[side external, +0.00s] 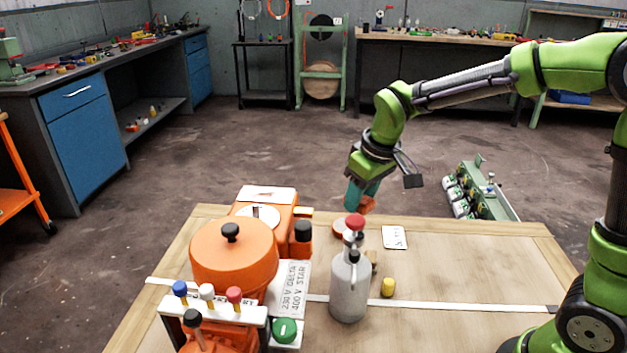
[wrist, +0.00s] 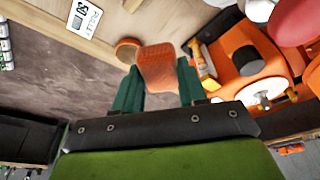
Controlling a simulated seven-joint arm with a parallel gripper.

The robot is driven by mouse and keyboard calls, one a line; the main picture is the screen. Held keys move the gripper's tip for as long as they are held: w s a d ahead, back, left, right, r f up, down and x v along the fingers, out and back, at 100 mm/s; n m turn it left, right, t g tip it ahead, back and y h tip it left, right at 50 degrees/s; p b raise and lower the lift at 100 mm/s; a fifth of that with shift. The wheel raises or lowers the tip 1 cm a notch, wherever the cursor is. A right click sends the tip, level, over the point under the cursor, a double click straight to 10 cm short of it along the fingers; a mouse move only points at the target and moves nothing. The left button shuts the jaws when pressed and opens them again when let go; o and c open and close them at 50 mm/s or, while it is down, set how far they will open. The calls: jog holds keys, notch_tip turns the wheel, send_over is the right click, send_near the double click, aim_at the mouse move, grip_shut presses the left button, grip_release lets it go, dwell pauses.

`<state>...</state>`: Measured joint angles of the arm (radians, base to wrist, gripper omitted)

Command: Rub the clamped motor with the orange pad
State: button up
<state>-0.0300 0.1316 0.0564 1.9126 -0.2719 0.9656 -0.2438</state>
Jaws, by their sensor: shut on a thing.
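My gripper (side external: 357,190) hangs above the far edge of the wooden table, its green fingers shut on the orange pad (side external: 367,204). In the wrist view the pad (wrist: 158,62) sticks out between the two fingertips (wrist: 158,78). An orange block-shaped unit (side external: 272,203) with a white disc stands to the left of my gripper and appears to be the motor. It also shows at the right of the wrist view (wrist: 247,52). The pad looks apart from it. Its clamping is not clear in these frames.
A large round orange housing (side external: 233,258) with a black knob stands at the front left. A low round orange-rimmed piece (side external: 343,232) and a white card (side external: 394,237) lie nearby. The table's right side is mostly clear.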

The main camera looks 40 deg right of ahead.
send_near(241, 192)
jog(key=s+d+f, duration=0.1)
jog(key=s+d, duration=0.3)
jog(key=s+d+f, duration=0.1)
jog(key=s+d, duration=0.1)
jog(key=d, duration=0.1)
jog(key=shift+f, duration=0.35)
notch_tip(241, 192, up, 4)
jog(key=w+a, duration=0.2)
jog(key=w, duration=0.1)
jog(key=shift+m, duration=0.5)
jog(key=shift+s+f, duration=0.2)
jog(key=shift+f, duration=2.6)
jog(key=shift+f, duration=1)
jog(key=shift+w, duration=0.1)
jog(key=shift+w+a, duration=1.3)
jog(key=shift+a, duration=0.05)
jog(key=shift+w+a+f, duration=0.2)
jog(key=shift+w+a, duration=1)
jog(key=shift+r, duration=0.1)
